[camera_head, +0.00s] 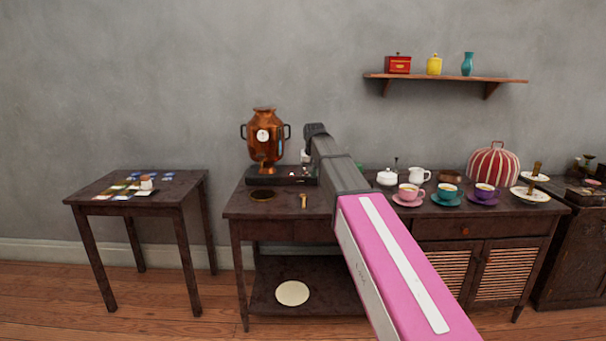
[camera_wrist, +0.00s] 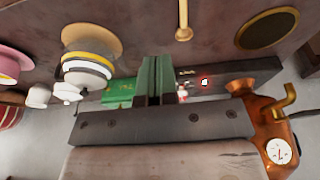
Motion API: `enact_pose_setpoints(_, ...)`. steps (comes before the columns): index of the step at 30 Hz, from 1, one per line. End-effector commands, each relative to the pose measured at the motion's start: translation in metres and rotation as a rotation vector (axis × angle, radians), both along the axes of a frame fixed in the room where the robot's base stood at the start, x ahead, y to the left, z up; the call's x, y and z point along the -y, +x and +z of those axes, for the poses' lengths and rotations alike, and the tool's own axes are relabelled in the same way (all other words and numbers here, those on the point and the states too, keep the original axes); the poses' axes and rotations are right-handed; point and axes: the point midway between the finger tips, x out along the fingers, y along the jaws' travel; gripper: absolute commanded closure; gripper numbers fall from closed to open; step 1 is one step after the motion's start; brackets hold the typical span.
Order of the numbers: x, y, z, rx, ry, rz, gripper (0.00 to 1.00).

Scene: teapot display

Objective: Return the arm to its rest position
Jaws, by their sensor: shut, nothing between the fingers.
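My arm (camera_head: 380,240), with a pink and white forearm link, reaches from the lower right over the middle table. Its dark end stands in front of the wall, to the right of the copper urn. My gripper (camera_wrist: 153,65) shows in the wrist view with its two fingers together and nothing between them. In the head view the fingers are hidden or too small to make out. The wrist view looks upside down over the table, with the copper urn (camera_wrist: 268,125) close at the lower right.
The copper urn (camera_head: 266,148) stands on a dark base left of my arm. A green box (camera_wrist: 120,98) is beside the fingers. Cups on saucers, including a pink cup (camera_head: 408,192), stand right of my arm. A small table (camera_head: 187,184) is at left; a shelf (camera_head: 445,78) hangs above right.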

Motion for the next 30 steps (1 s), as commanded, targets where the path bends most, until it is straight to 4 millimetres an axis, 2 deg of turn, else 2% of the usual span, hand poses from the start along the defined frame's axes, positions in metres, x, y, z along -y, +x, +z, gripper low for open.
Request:
enact_pose_setpoints(8,0.029,-0.039,-0.071,-0.04,-0.005,-0.001,1.0)
enact_pose_setpoints(11,0.045,-0.062,-0.109,-0.064,-0.008,0.0,1.0)
enact_pose_setpoints(15,0.069,-0.103,-0.163,-0.099,-0.01,-0.001,1.0)
enact_pose_setpoints(21,0.099,-0.165,-0.231,-0.148,-0.008,-0.001,1.0)
enact_pose_setpoints(27,0.125,-0.234,-0.286,-0.196,-0.003,-0.003,1.0)
enact_pose_setpoints(30,0.135,-0.266,-0.308,-0.219,-0.001,-0.004,1.0)
